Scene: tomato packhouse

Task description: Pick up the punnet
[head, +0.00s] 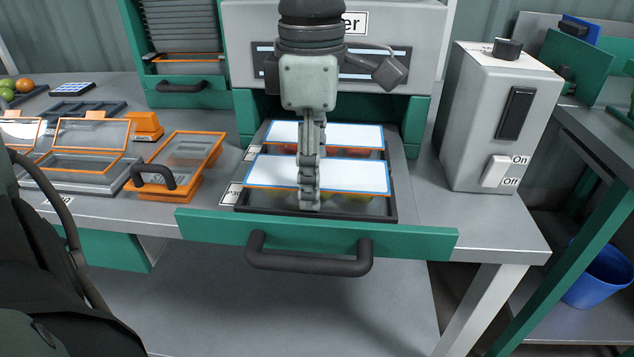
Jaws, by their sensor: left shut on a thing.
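Two punnets with white, blue-edged tops sit one behind the other in the pulled-out green drawer (405,243) of the sealing machine. The rear punnet (350,136) is partly hidden by my gripper. My left gripper (309,203) points straight down over the drawer. It is shut on the front punnet, with its fingers at the near edge. The fingers hide part of that edge, and I cannot tell whether the punnet is lifted. My right gripper is not in view.
The grey machine body (240,40) stands close behind the drawer. A grey control box (480,130) with an on/off switch stands to the right. Orange-framed trays (205,148) lie on the bench to the left. A dark drawer handle (310,262) sticks out in front.

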